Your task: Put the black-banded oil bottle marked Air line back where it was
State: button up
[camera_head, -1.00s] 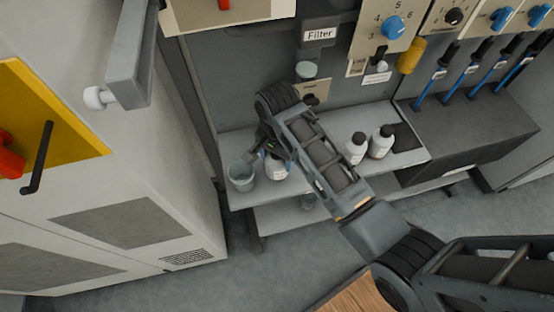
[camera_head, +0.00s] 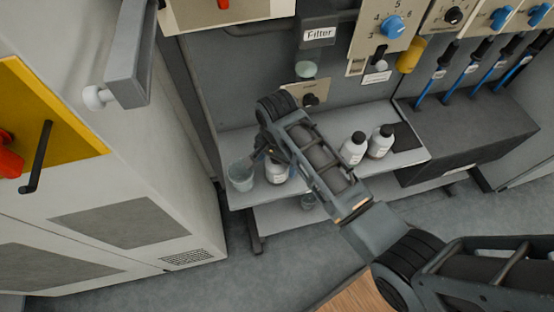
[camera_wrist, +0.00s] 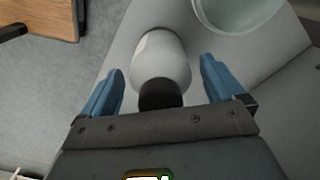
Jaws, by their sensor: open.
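A white bottle with a black cap (camera_wrist: 160,62) stands between the two blue fingers of my open gripper (camera_wrist: 163,85) in the wrist view. Clear gaps show on both sides, so the fingers do not appear to grip it. In the head view this bottle (camera_head: 276,173) is on the left part of the light shelf, partly behind my gripper (camera_head: 264,150). Two similar bottles stand further right on the shelf, one nearer (camera_head: 353,149) and one beside it (camera_head: 380,142). No bottle's label can be read, so I cannot tell which is marked Air line.
A clear beaker (camera_head: 240,175) stands close to the left of the bottle at my gripper; its rim shows in the wrist view (camera_wrist: 238,22). The light shelf (camera_head: 318,160) is bare between the bottles. A dark pad (camera_head: 405,136) lies at its right. A Filter sign (camera_head: 319,34) hangs above.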

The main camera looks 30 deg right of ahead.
notch_tip(320, 180, up, 12)
jog(key=shift+r, duration=0.15)
dwell(0.4)
jog(key=s+f+n+t, duration=0.3)
jog(key=s+f+t, duration=0.1)
jog(key=s, duration=0.4)
jog(key=s+f+n+t, duration=0.3)
jog(key=s+f, duration=0.1)
jog(key=s, duration=0.5)
jog(key=s+r+n+t, duration=0.3)
jog(key=s+r, duration=0.5)
jog(key=r, duration=0.3)
jog(key=s+r+n+t, duration=0.3)
jog(key=s+r+t, duration=0.2)
jog(key=s+r, duration=0.3)
notch_tip(320, 180, up, 3)
jog(key=shift+s+r+n, duration=0.1)
jog(key=shift+s+n, duration=0.1)
jog(key=shift+n, duration=0.2)
jog(key=shift+c, duration=0.2)
